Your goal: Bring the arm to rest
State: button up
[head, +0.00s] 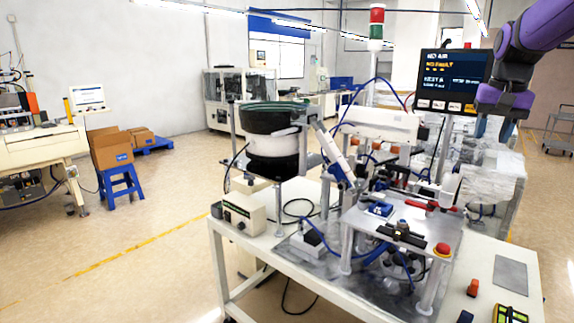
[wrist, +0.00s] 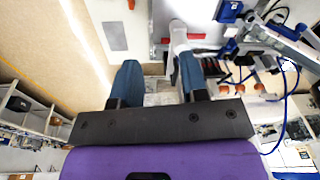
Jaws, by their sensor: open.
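My purple arm comes in at the upper right of the head view, in front of the machine's right side. Its gripper (head: 494,128) points down there, partly cut off by the arm's own links. In the wrist view my gripper (wrist: 158,75) shows two blue fingers set wide apart on a dark bar. Nothing is held between them. The gripper is above and apart from the white worktable (head: 345,296).
A bowl feeder (head: 272,118) stands at the table's left, with a control screen (head: 455,76) beside my arm. A red button (head: 442,249) and a grey plate (head: 510,272) are on the table. Boxes (head: 110,148) sit on a blue stool (head: 122,185). Open floor lies at left.

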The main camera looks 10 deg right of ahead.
jog(key=s+a+n+t, duration=0.2)
jog(key=s+a+n, duration=0.2)
jog(key=s+a, duration=0.8)
jog(key=s+a+f+n+t, duration=0.2)
jog(key=s+a+f, duration=0.3)
jog(key=s+a, duration=0.4)
jog(key=shift+s+a+f+n, duration=0.2)
jog(key=shift+a+f+n, duration=0.15)
jog(key=shift+a+n, duration=0.25)
